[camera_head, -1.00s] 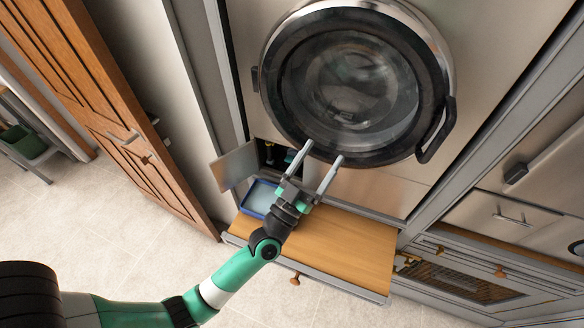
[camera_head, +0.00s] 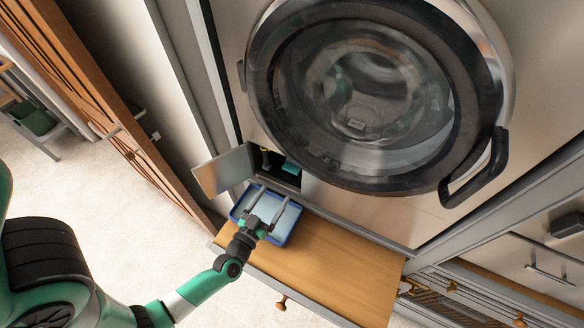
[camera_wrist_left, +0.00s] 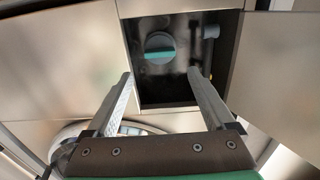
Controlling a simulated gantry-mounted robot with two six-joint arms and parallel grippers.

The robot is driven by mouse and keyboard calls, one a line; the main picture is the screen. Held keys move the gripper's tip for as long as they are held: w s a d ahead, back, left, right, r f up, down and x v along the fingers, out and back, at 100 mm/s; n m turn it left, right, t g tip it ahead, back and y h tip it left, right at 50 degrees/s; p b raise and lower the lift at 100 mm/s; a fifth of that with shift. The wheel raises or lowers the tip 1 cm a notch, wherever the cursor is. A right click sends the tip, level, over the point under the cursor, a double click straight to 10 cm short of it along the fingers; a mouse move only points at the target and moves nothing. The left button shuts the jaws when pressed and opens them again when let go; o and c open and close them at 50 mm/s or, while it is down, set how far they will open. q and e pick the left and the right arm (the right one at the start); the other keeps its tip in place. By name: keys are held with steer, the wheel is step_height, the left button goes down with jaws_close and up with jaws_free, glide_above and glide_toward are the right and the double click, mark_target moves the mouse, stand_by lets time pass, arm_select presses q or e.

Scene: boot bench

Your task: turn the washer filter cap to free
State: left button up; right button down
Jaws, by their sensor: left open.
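The washer filter cap is a round dark-grey cap with a teal grip bar (camera_wrist_left: 159,50), set inside the small dark compartment. The grip bar lies across level in the left wrist view. In the head view, only a bit of teal (camera_head: 291,167) shows in the opening. My left gripper (camera_head: 271,200) is open and empty, above the blue-rimmed tray and in front of the compartment. In the left wrist view its two fingers (camera_wrist_left: 160,75) point at the opening, one on each side of the cap and apart from it. My right gripper is not in view.
The compartment's flap (camera_head: 224,172) hangs open at the left. The blue tray (camera_head: 288,232) sits on the wooden pull-out board (camera_head: 330,265). The large round washer door (camera_head: 380,95) is shut above. A small grey fitting (camera_wrist_left: 211,32) sits beside the cap.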

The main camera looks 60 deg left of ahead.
mark_target(290, 172)
arm_select(q)
steer(key=b+x, duration=0.1)
steer(key=x, duration=1)
steer(key=shift+b, duration=0.4)
steer(key=c, duration=1.1)
